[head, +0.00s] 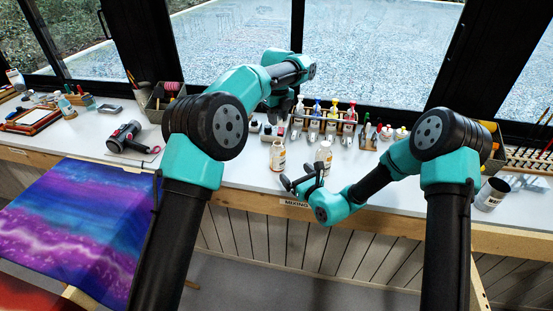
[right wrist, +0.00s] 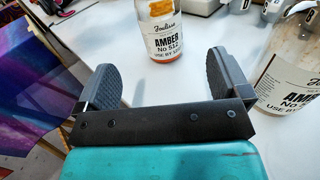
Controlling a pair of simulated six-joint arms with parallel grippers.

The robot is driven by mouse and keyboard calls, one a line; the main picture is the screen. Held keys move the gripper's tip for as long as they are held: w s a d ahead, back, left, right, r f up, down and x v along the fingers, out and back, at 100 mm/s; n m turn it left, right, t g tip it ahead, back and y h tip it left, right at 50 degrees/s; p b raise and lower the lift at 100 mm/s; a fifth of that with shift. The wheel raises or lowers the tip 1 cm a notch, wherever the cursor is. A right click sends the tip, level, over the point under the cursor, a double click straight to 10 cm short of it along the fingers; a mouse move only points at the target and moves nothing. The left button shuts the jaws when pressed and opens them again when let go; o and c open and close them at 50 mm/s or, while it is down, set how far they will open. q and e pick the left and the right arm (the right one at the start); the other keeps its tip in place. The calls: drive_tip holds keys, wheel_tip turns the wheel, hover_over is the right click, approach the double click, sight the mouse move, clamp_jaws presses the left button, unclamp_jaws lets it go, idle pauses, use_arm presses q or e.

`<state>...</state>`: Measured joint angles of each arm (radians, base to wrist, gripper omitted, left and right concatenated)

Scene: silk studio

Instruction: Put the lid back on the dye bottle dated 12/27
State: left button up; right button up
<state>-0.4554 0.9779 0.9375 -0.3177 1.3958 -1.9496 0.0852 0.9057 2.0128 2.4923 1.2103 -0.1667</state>
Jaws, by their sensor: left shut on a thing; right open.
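Two clear dye bottles with white labels stand upright on the worktop. The left bottle (head: 277,156) holds orange dye; its label reads AMBER No 512 in the right wrist view (right wrist: 166,38). The right bottle (head: 324,153) also has an AMBER label in that view (right wrist: 290,75). Both USE BY dates are unreadable. My right gripper (head: 304,177) is open and empty, close in front of the bottles, with the left bottle ahead between its fingers (right wrist: 168,82). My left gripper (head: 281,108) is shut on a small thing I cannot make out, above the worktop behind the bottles.
A rack (head: 325,123) of several coloured dye bottles stands behind. Small dark-topped jars (head: 254,126) sit left of it. A dark hand tool (head: 125,137) lies farther left and a metal cup (head: 491,194) stands right. Painted silk (head: 75,225) hangs in front at left.

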sight(282, 159)
drive_tip(key=shift+a, duration=0.1)
drive_tip(key=x, duration=1.2)
drive_tip(key=shift+c, duration=0.3)
drive_tip(key=c, duration=1.3)
use_arm(q)
drive_tip(key=shift+f, duration=2.55)
drive_tip(key=shift+f, duration=0.9)
drive_tip(key=shift+f, duration=0.5)
